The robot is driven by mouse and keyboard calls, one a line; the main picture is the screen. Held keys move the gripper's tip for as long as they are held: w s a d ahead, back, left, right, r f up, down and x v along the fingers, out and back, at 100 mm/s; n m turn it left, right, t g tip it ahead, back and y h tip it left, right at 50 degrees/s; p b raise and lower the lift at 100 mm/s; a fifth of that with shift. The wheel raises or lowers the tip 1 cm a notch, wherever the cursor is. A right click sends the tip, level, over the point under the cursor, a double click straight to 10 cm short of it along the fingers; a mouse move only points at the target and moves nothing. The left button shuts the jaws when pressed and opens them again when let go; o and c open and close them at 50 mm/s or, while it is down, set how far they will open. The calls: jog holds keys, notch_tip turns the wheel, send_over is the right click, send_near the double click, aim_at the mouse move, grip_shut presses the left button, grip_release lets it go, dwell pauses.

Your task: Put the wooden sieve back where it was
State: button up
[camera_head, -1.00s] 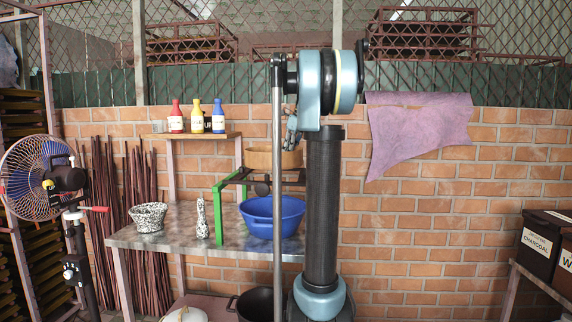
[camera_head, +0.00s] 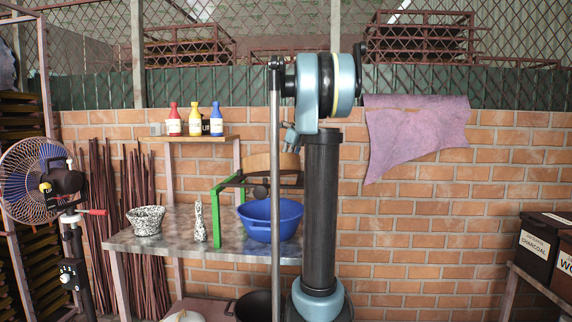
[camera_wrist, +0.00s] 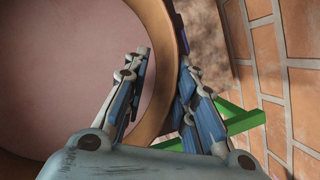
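The wooden sieve (camera_head: 270,162) is a round, light-brown hoop at the green-legged stand (camera_head: 218,215) on the metal table. It is tilted, with its right side higher. Whether its underside touches the stand is unclear. My gripper (camera_head: 291,146) is at the sieve's upper right edge, partly hidden by my arm. In the wrist view, the sieve's rim (camera_wrist: 176,30) runs between the fingers of my gripper (camera_wrist: 164,72). One finger is inside the hoop and the other is outside against the rim.
A blue basin (camera_head: 270,229) stands below the sieve. A speckled bowl (camera_head: 146,220) and a speckled pestle-like piece (camera_head: 200,220) are to its left. Bottles stand on a small shelf (camera_head: 205,137). The brick wall (camera_head: 420,225) is close behind, and a fan (camera_head: 40,180) stands left.

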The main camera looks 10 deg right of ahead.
jog(key=shift+f, duration=0.1)
jog(key=v, duration=1.7)
jog(key=shift+s, duration=0.3)
